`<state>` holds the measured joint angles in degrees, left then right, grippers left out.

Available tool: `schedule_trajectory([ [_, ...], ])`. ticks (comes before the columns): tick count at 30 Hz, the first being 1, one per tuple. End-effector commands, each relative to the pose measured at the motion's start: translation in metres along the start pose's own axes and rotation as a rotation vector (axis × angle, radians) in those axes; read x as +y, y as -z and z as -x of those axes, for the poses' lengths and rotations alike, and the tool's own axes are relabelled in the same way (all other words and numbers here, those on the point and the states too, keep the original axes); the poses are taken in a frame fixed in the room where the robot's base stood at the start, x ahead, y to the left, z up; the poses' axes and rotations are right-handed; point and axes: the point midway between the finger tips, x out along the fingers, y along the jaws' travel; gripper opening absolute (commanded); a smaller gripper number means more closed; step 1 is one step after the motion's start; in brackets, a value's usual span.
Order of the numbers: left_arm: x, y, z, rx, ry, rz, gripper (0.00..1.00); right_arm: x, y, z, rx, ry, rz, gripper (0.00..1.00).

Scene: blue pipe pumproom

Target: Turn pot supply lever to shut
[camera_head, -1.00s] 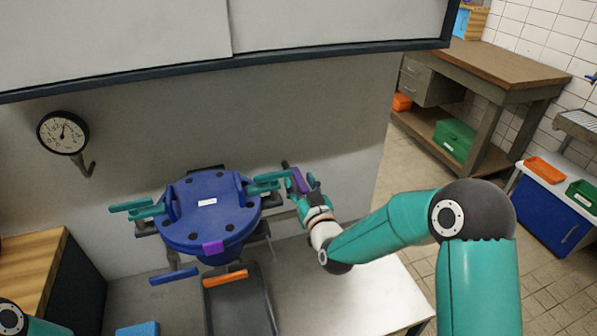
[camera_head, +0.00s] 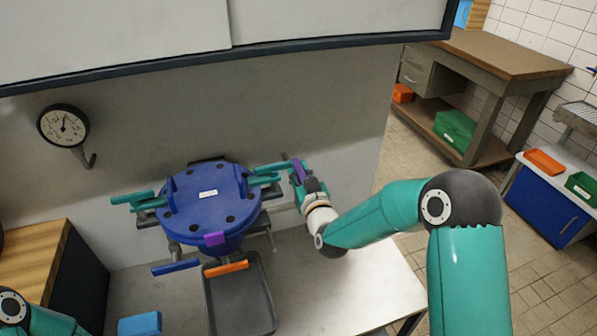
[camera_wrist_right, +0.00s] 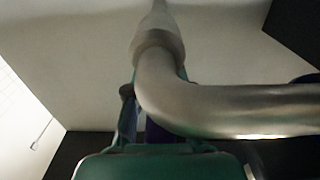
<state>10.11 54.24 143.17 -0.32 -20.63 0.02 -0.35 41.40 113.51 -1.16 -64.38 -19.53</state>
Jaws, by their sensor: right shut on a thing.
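The pot (camera_head: 205,207) has a round blue lid and stands against the grey wall panel. A short purple lever (camera_head: 301,172) is to the right of the pot. My right gripper (camera_head: 299,171) is shut around this purple lever, and its fingers partly hide it. In the right wrist view a bent metal pipe (camera_wrist_right: 220,108) crosses close in front, with a dark purple patch (camera_wrist_right: 157,132) behind it at my fingers. I cannot read a label on the lever. Only links of my left arm show at lower left; its gripper is out of view.
Teal handles (camera_head: 133,197) stick out beside the pot. A blue handle (camera_head: 176,267) and an orange handle (camera_head: 226,268) are below it, above a grey tray (camera_head: 262,310). A round gauge (camera_head: 63,125) is on the wall. A blue block (camera_head: 140,325) lies at the front.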

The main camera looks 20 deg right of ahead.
Motion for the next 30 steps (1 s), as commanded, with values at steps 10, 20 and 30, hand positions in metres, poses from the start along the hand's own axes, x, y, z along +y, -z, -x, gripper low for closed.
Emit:
schedule_trajectory([
  [10,-0.011,0.0,-0.032,0.0,0.0,0.0,0.4,0.0,-0.001,-0.001,0.009,-0.187,0.0,0.0],
  [20,-0.013,0.0,-0.035,0.0,0.0,0.0,0.4,0.003,0.002,0.0,0.004,-0.263,0.0,0.0],
  [30,-0.013,0.0,-0.035,0.0,0.0,0.0,0.4,0.003,0.001,0.0,0.003,-0.261,0.0,0.48],
])
